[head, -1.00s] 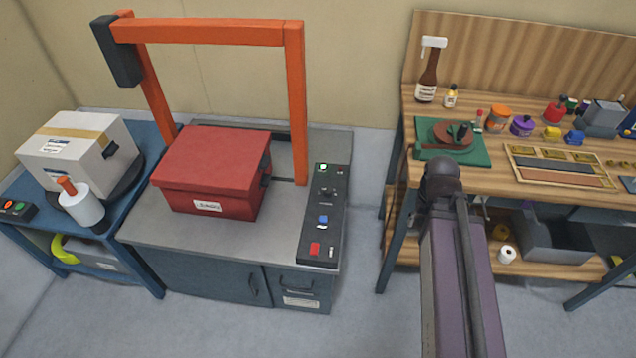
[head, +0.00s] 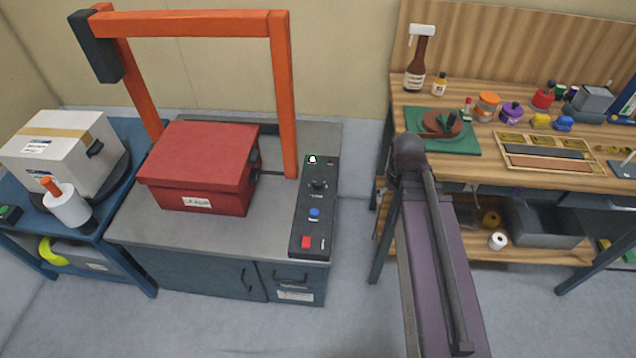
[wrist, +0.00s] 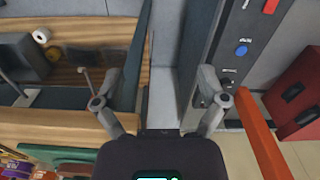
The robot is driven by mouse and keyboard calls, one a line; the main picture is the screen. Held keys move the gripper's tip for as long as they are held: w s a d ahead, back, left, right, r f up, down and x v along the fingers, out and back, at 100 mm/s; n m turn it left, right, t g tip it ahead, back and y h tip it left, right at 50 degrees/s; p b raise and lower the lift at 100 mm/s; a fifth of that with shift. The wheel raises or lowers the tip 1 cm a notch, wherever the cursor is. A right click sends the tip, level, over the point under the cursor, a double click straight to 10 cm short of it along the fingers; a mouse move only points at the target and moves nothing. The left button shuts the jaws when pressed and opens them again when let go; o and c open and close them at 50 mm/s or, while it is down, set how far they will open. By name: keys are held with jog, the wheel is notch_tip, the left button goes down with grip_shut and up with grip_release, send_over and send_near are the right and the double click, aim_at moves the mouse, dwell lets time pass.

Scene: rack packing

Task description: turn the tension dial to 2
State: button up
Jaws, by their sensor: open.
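The tension dial (head: 318,186) is a small black knob on the dark control panel (head: 296,246) at the right edge of the grey bench. It sits between an indicator light (head: 312,159) and a blue button (head: 314,213). Its setting is too small to read. In the wrist view the dial (wrist: 227,84) is a dark knob beside the right finger, partly hidden by it. My gripper (wrist: 160,75) is open and empty, with its fingers wide apart. In the head view my arm hides the gripper.
A red box (head: 200,185) sits on the bench under an orange arch (head: 285,100), whose right post stands close to the panel. A red switch (head: 306,242) is at the panel's front. A wooden workbench (head: 540,183) with tools stands right, across a floor gap.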

jog(key=w+a+f+n+b, duration=0.2)
jog(key=w+a+f+n, duration=0.1)
jog(key=w+a, duration=0.3)
jog(key=w+a+f+n+b, duration=0.25)
jog(key=w+a, duration=0.25)
jog(key=w, duration=0.3)
jog(key=n+b, duration=0.3)
jog(key=n, duration=0.2)
send_over(317, 182)
notch_tip(317, 182, down, 2)
jog(key=f, duration=0.1)
jog(key=shift+s+a+r+t, duration=0.25)
jog(key=shift+s+t, duration=0.05)
jog(key=shift+f, duration=0.15)
jog(key=f+b, duration=1.3)
jog(key=shift+w+d+f+b, duration=0.25)
jog(key=shift+w+d+b, duration=0.05)
jog(key=shift+w+b, duration=0.1)
jog(key=shift+m, duration=0.25)
jog(key=c, duration=1.1)
